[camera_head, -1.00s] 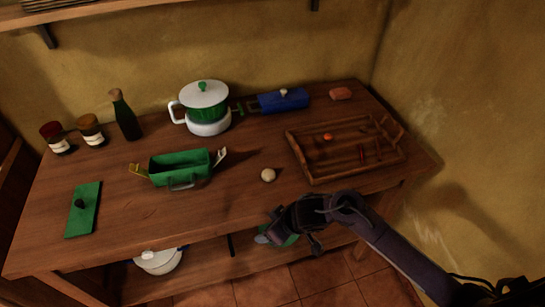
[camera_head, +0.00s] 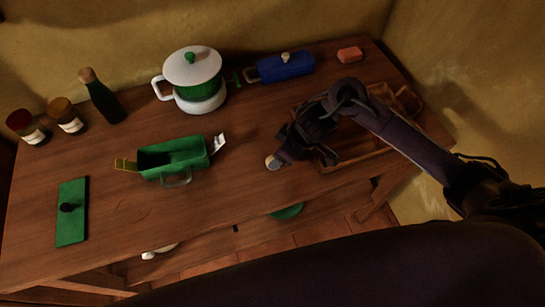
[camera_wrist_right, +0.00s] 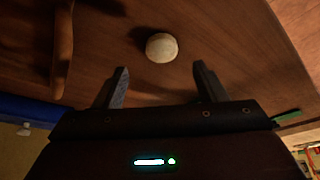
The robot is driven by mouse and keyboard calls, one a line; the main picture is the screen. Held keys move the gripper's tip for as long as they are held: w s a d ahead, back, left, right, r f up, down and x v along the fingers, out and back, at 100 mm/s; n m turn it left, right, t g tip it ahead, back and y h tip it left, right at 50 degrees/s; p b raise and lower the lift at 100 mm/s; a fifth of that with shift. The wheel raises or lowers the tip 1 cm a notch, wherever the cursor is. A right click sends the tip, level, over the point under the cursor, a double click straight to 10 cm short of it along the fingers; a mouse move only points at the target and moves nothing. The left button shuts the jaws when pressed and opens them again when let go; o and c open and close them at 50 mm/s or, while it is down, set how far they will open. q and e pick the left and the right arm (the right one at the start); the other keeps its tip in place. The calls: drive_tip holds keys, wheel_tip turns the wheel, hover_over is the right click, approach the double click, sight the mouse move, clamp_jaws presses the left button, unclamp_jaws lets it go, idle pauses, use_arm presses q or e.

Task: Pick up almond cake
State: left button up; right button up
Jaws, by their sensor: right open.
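The almond cake appears to be the small round cream ball (camera_wrist_right: 161,47) on the wooden table. In the head view the ball (camera_head: 271,162) is partly hidden by my right gripper (camera_head: 279,156). In the wrist view my right gripper (camera_wrist_right: 159,74) is open, with one finger on each side of the gap. The ball lies just beyond the fingertips, roughly in line with the gap between them. Nothing is between the fingers. My left gripper is not in view.
A wooden tray (camera_head: 409,98) lies partly under my right arm. A green box (camera_head: 185,157) stands left of the ball. A white pot (camera_head: 194,69), a blue lidded box (camera_head: 284,68), a pink block (camera_head: 349,54) and a dark bottle (camera_head: 104,105) stand along the back.

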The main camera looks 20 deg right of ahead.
drive_tip(key=x, duration=0.4)
drive_tip(key=shift+s, duration=0.3)
drive_tip(key=shift+x, duration=0.95)
drive_tip(key=shift+w+r, duration=0.1)
drive_tip(key=c, duration=1.1)
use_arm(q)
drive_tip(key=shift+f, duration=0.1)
use_arm(e)
drive_tip(key=shift+o, duration=0.2)
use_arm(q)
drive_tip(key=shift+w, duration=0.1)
use_arm(e)
drive_tip(key=shift+r, duration=0.15)
